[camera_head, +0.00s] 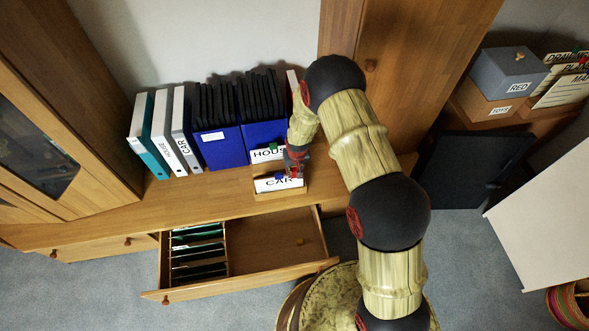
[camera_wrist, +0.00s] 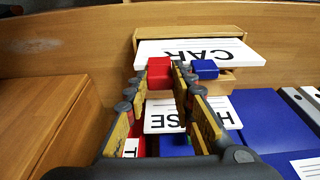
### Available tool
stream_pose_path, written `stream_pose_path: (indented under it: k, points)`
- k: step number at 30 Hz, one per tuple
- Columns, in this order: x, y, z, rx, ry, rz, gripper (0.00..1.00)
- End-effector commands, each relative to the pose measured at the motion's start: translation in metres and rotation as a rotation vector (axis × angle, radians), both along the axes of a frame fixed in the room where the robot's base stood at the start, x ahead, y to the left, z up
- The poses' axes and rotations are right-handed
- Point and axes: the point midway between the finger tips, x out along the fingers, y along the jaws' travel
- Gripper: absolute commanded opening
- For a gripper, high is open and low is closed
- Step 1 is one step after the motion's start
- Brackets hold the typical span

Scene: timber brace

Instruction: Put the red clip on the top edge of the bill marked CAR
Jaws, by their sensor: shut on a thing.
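The bill marked CAR (camera_head: 265,187) stands in a wooden holder (camera_head: 290,193) on the cabinet top. In the wrist view the same white bill (camera_wrist: 190,47) appears upside down. My gripper (camera_wrist: 162,76), also low over the bill's right end in the head view (camera_head: 296,168), is shut on the red clip (camera_wrist: 159,72). The red clip overlaps the bill's top edge in the wrist view; I cannot tell whether it grips the paper. A blue clip (camera_wrist: 205,69) sits on that edge beside it, a small gap apart.
A bill marked HOUSE (camera_head: 262,156) with a green clip stands just behind. Blue binders (camera_head: 220,147) and upright folders line the wall. A drawer (camera_head: 265,258) is open below, with files at its left. Grey and wooden boxes (camera_head: 506,75) stand at the right.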

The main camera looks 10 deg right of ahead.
Motion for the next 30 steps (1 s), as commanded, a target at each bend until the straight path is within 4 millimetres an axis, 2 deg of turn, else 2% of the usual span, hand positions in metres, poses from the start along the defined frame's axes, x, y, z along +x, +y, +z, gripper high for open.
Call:
stream_pose_path:
  k: [30]
  points:
    - [0.0, 0.0, -0.014, 0.0, 0.0, 0.0, 0.0]
